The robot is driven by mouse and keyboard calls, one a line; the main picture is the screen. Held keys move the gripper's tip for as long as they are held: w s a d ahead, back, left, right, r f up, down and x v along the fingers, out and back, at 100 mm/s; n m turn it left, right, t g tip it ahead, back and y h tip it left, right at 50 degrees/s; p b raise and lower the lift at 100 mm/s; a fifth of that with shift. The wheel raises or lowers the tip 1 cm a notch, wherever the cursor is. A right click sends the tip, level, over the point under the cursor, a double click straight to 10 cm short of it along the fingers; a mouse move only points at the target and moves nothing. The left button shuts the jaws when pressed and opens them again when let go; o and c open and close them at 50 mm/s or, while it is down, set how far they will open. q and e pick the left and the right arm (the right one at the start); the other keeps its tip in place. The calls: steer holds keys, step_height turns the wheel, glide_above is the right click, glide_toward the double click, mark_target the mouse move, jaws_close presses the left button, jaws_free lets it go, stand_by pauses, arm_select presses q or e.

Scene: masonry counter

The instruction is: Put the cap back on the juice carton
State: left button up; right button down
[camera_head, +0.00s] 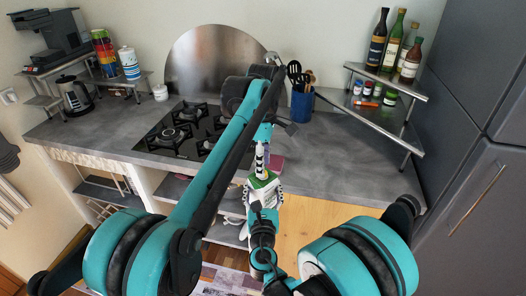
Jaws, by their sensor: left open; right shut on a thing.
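The juice carton (262,183), white with green, shows small in the middle of the view, in front of the counter's front edge. My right gripper (263,198) is shut on it, with striped finger parts at its sides. My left arm reaches in from the left and bends down at the middle. My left gripper (261,160) is open just above the carton's top; whether it touches the carton I cannot tell. I cannot make out the cap or the carton's opening; the arms and grippers cover much of this area.
A pink thing (276,164) lies by the counter (335,160) edge, right of my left gripper. A gas hob (178,132) is at left, and a blue utensil holder (302,105) stands behind. A corner shelf (397,128) holds bottles and jars. The counter at right is clear.

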arm_select(q)
steer(key=shift+f, duration=0.95)
jaws_close()
